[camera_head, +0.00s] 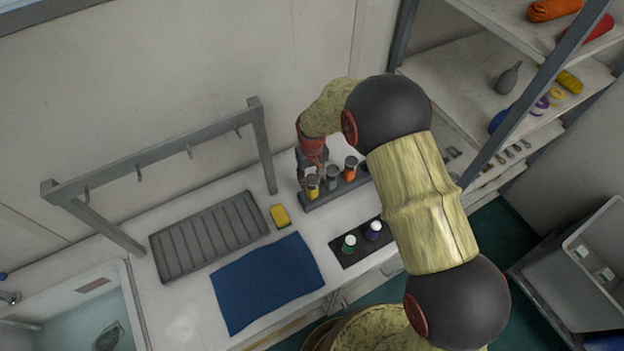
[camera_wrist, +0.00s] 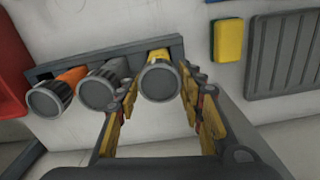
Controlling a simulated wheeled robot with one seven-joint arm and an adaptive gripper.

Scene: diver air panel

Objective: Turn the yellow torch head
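The yellow torch (camera_head: 313,190) stands upright in a dark rack at the left end of a row of torches. In the wrist view its round grey head (camera_wrist: 160,81) faces the camera, with the yellow body (camera_wrist: 158,55) behind it. My gripper (camera_wrist: 162,100) is open, with one finger on each side of the yellow torch head. The left finger is close to the head; I cannot tell whether it touches. In the head view my gripper (camera_head: 312,165) is above the rack and its fingertips are hard to make out.
A grey torch (camera_head: 332,177) and an orange torch (camera_head: 350,168) share the rack (camera_head: 325,199). A yellow sponge (camera_head: 280,216), a ribbed grey mat (camera_head: 208,237) and a blue cloth (camera_head: 266,282) lie left on the counter.

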